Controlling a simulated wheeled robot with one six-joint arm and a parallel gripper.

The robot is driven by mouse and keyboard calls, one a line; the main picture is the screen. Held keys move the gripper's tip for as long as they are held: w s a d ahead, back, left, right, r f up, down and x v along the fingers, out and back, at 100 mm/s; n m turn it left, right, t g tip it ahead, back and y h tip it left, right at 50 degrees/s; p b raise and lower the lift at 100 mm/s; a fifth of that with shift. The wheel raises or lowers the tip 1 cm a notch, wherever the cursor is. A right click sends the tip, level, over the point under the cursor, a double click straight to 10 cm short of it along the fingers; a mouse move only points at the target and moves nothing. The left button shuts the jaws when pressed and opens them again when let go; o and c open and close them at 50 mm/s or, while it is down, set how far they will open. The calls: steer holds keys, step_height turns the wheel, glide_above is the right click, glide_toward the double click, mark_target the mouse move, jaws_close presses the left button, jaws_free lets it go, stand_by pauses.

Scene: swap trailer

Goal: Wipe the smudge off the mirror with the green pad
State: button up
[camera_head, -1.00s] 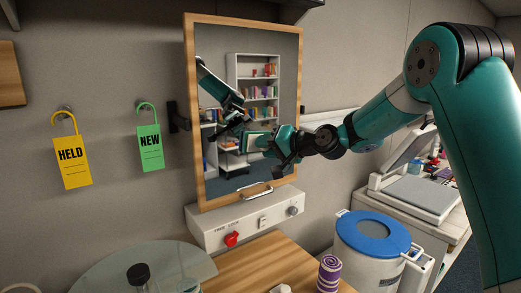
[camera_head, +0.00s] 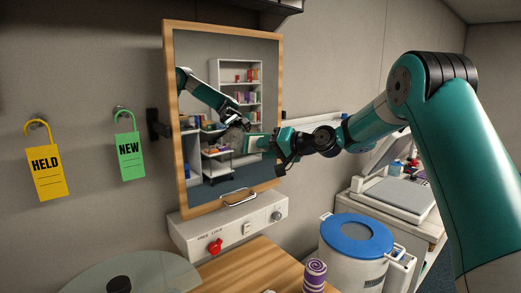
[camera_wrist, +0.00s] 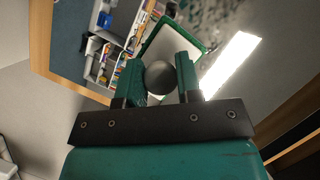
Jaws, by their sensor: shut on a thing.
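The wood-framed mirror (camera_head: 168,110) hangs on the wall in the head view. My gripper (camera_head: 272,141) is in front of its right part. In the wrist view my gripper (camera_wrist: 159,72) is shut on the round grey knob of the green pad (camera_wrist: 200,42), which has a pale back and a green edge. The pad also shows in the head view (camera_head: 254,143), close to the glass; I cannot tell if it touches. A mottled grey smudge (camera_wrist: 218,17) shows on the mirror beside the pad in the wrist view. The pad's wiping face is hidden.
A white panel with a red knob (camera_head: 215,246) and a metal handle (camera_head: 239,197) sit at the mirror's foot. A blue-lidded bin (camera_head: 357,236) and a purple striped roll (camera_head: 315,275) stand below right. HELD (camera_head: 45,172) and NEW (camera_head: 130,155) tags hang to the left.

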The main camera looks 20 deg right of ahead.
steer(key=shift+w+d, duration=0.25)
steer(key=shift+d, duration=0.4)
steer(key=shift+a, duration=0.1)
